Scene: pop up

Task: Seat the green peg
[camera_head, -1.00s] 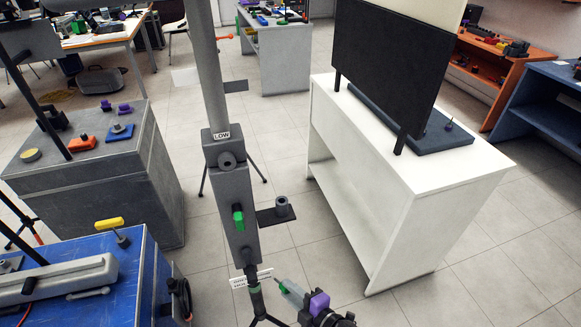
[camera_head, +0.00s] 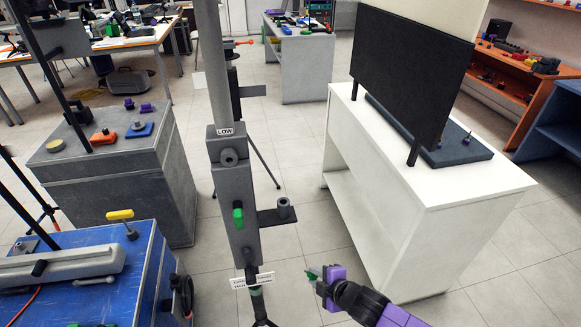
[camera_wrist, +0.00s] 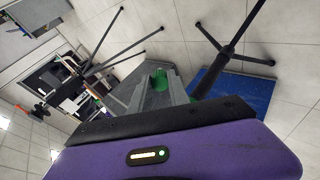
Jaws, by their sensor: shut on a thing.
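My gripper (camera_head: 318,279) is low in the head view, right of the grey stand, with its purple and black wrist trailing to the lower right. It is shut on a small green piece, apparently the green peg (camera_head: 311,274); the fingers partly hide it. In the wrist view green (camera_wrist: 160,80) shows between grey finger-like parts, beyond the purple housing. A grey upright socket (camera_head: 284,208) stands on a dark side bracket of the stand, above and left of my gripper and apart from it. A green knob (camera_head: 238,217) is on the stand's front.
The grey stand (camera_head: 237,190), labelled LOW, rises in mid-view. A white table (camera_head: 440,200) at right carries a black panel (camera_head: 408,80) and a dark slab with small pegs. A blue bench (camera_head: 90,275) and grey cabinet (camera_head: 120,190) are at left. Floor is clear between stand and white table.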

